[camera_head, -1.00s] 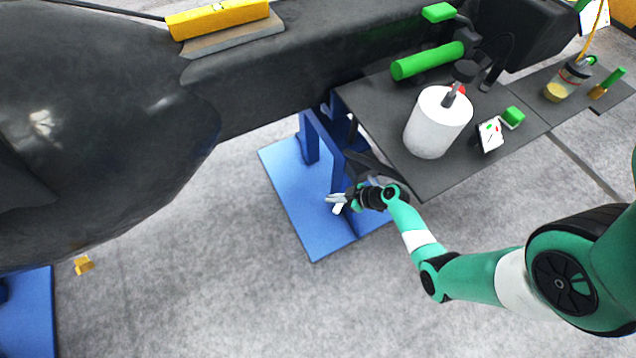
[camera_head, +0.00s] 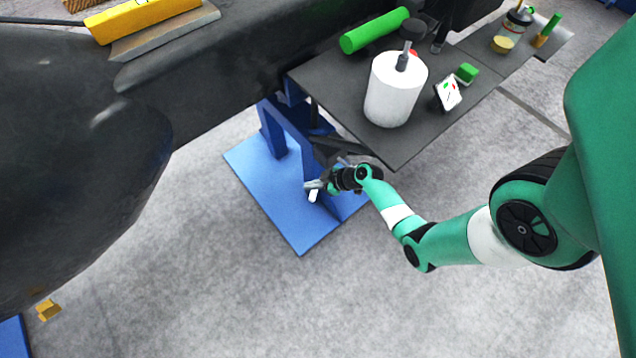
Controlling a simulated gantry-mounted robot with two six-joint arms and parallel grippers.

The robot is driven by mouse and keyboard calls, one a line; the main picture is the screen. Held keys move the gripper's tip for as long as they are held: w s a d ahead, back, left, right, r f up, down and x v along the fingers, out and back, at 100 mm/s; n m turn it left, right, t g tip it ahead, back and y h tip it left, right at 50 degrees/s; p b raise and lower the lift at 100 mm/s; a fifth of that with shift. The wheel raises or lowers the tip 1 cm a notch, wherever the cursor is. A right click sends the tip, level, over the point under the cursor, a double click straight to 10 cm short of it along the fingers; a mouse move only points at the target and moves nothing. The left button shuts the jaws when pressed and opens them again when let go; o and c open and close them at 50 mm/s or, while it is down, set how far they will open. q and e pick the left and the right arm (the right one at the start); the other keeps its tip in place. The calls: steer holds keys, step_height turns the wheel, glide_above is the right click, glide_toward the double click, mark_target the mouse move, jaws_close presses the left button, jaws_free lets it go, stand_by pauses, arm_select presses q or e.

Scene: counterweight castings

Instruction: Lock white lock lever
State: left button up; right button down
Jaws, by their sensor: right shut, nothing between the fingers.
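A small white lever (camera_head: 313,196) shows by the blue stand (camera_head: 290,222) under the dark casting; I take it for the white lock lever. My right gripper (camera_head: 312,186) is at the lever, with its fingers shut and nothing between them. The fingertips appear beside or just above the lever; I cannot tell whether they touch it. The lever's mount is hidden by the gripper and the stand. My left gripper is not in view.
A dark shelf (camera_head: 430,130) above my right gripper carries a white cylinder (camera_head: 396,92), a green cylinder (camera_head: 374,31) and small items. The large black casting (camera_head: 75,160) fills the left. Open grey floor (camera_head: 300,310) lies in front.

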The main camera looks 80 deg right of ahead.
mark_target(312, 194)
steer(key=b+x, duration=0.3)
steer(key=x, duration=0.3)
steer(key=s, duration=0.2)
steer(key=s+f, duration=0.1)
steer(key=s, duration=0.1)
steer(key=shift+s+a, duration=0.1)
steer(key=shift+s, duration=0.15)
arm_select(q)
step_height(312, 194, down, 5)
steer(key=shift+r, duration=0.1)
arm_select(e)
steer(key=shift+w+r, duration=0.1)
steer(key=shift+a, duration=0.1)
